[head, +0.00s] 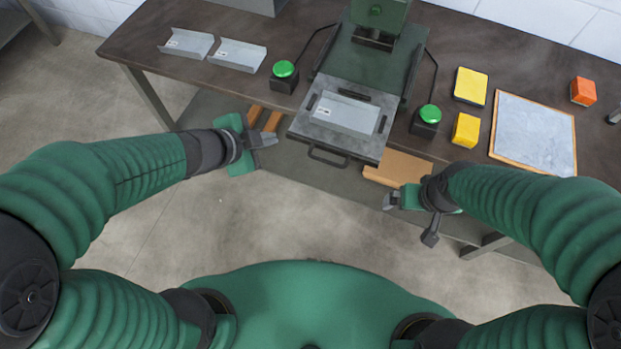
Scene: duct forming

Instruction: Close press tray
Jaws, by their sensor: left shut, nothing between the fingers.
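The press tray (297,122) is slid out from the green press (380,35) and overhangs the table's front edge. A grey sheet-metal piece (345,113) lies in it. The tray's dark handle (328,157) is on its front side, facing me. My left gripper (270,140) is shut and empty, just left of the tray's front left corner and apart from the handle. My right gripper (411,218) is to the right of and nearer to me than the tray, with its fingers spread and nothing seen between them.
Two green buttons, left (284,69) and right (429,114), flank the tray. Bent metal pieces (237,55) lie at the left of the table (140,45). Yellow blocks (466,130), a framed pale board (535,133) and an orange block (583,91) are at the right.

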